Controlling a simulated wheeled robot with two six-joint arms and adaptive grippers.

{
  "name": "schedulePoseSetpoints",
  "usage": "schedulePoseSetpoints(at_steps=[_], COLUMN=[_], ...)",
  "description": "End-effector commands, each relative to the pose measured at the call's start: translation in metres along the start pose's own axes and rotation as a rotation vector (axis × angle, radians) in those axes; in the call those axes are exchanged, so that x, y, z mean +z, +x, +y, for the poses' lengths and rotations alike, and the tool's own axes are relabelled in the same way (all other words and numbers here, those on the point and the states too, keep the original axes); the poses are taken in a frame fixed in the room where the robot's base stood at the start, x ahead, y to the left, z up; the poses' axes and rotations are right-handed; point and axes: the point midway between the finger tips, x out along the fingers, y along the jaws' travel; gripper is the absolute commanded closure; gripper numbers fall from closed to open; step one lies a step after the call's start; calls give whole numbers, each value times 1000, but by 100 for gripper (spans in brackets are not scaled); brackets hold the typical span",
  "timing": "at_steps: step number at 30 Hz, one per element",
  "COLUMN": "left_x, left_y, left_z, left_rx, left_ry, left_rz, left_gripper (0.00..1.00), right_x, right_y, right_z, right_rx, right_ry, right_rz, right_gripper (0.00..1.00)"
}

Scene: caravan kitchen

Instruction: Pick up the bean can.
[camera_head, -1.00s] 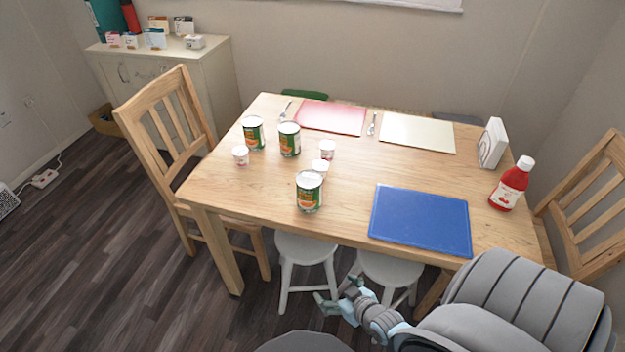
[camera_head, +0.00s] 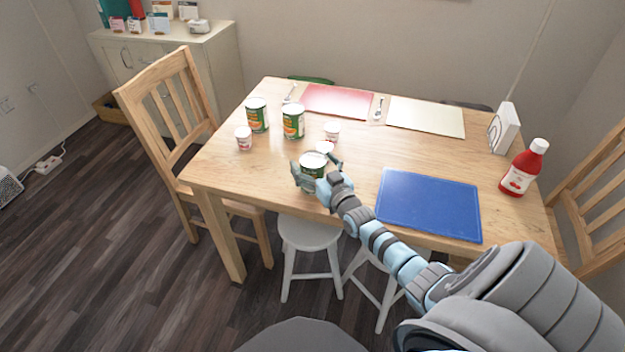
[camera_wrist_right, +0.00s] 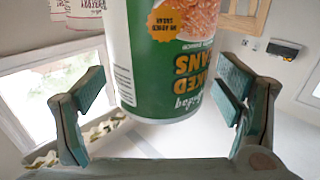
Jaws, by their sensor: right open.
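The bean can (camera_head: 313,163) is green with an orange picture and a pale lid, and stands upright near the table's front edge. My right gripper (camera_head: 316,168) is open, with one finger on each side of it. In the right wrist view the can (camera_wrist_right: 165,60) shows its "baked beans" label upside down between the open fingers (camera_wrist_right: 165,105). Gaps show between can and fingers. Two similar cans, one at the left (camera_head: 256,115) and one in the middle (camera_head: 293,122), stand farther back. My left gripper is not in view.
Small white pots stand close by, one (camera_head: 325,148) just behind the can, others at left (camera_head: 243,139) and behind (camera_head: 332,131). Wooden table (camera_head: 225,165) is bare at front left.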

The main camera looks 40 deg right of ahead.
Motion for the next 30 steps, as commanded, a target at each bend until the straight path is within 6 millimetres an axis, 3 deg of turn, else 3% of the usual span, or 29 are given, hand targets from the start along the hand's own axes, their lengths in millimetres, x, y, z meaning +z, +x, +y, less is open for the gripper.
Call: schedulePoseSetpoints(at_steps=[7, 21, 30], left_x=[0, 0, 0], left_y=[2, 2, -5], left_z=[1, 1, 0], left_rx=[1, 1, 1], left_ry=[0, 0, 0], left_rz=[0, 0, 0], left_gripper=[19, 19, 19], right_x=[-1, -2, -9], right_y=[4, 4, 3], right_z=[0, 0, 0], right_rx=[0, 0, 0], right_ry=[0, -1, -2], right_rz=[0, 2, 2], right_gripper=[18, 92, 92])
